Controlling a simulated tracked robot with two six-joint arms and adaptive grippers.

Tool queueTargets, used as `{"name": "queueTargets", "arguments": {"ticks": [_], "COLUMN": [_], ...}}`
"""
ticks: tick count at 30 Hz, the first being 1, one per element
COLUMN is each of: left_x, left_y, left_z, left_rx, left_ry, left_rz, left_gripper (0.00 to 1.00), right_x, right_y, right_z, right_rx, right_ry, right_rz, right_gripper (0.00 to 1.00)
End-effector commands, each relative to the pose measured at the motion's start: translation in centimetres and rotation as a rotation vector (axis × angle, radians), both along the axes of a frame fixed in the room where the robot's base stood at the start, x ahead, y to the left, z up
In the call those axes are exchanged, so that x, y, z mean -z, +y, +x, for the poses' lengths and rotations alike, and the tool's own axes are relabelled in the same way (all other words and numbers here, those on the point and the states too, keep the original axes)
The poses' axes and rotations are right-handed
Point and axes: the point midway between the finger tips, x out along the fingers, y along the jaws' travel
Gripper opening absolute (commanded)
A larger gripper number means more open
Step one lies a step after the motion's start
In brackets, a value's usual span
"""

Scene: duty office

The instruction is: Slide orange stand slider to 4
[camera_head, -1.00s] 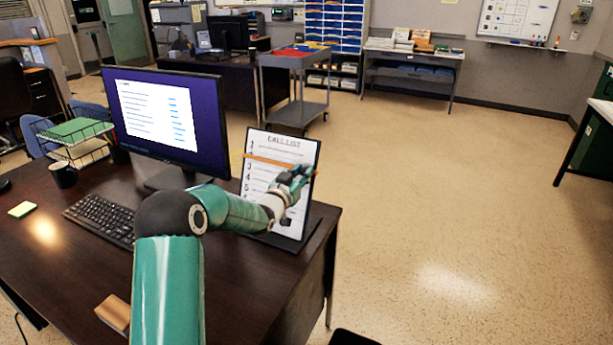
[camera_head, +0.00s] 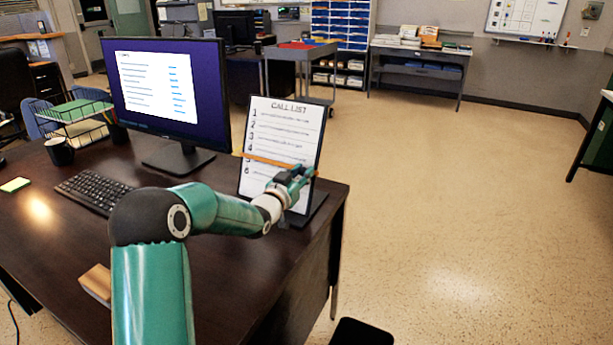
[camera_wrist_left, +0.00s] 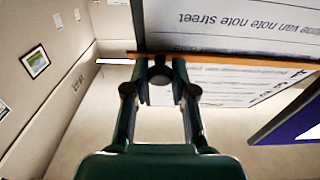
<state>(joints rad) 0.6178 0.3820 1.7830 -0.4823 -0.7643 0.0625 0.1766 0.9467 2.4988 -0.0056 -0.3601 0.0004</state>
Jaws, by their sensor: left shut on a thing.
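The call list stand (camera_head: 284,122) is tilted back on the right end of the dark desk, with a white sheet of numbered lines. The orange stand slider (camera_head: 262,160) is a thin bar across the sheet, sloping down to the right in the head view. Its left part lies just below the 4, around the 4 to 5 gap. My left gripper (camera_head: 299,176) is at the slider's right end. In the left wrist view its fingers (camera_wrist_left: 161,75) are shut on a dark knob at the slider (camera_wrist_left: 235,60). The gripper hides part of the lower sheet. My right gripper is not in view.
The monitor (camera_head: 168,90) stands left of the call list stand. A keyboard (camera_head: 94,190), a black mug (camera_head: 59,151) and a wire tray (camera_head: 80,112) are further left on the desk (camera_head: 240,285). The floor to the right is open.

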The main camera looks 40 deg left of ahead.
Motion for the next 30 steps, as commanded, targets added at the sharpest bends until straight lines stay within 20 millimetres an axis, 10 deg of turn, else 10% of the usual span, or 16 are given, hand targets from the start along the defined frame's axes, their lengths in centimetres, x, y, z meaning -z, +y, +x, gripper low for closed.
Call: {"name": "queueTargets", "arguments": {"ticks": [3,4,8,20,30], "left_x": [0.1,0.1,0.0,0.0,0.0], "left_y": [-0.2,-0.2,-0.1,-0.1,-1.7], "left_z": [0.1,0.1,0.1,-0.4,-5.4], "left_rx": [0.004,0.004,0.003,0.000,-0.001], "left_ry": [0.003,0.003,0.002,0.001,0.002], "left_rz": [0.000,0.000,0.000,0.001,0.000], "left_gripper": [0.00,0.30,0.50,0.50,0.50], "right_x": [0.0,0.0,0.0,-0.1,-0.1], "right_y": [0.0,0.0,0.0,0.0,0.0], "right_z": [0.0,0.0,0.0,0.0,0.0], "right_rx": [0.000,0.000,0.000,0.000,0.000], "right_ry": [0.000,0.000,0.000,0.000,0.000], "right_rz": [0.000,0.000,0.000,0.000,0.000], "right_gripper": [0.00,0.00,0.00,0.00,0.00]}}
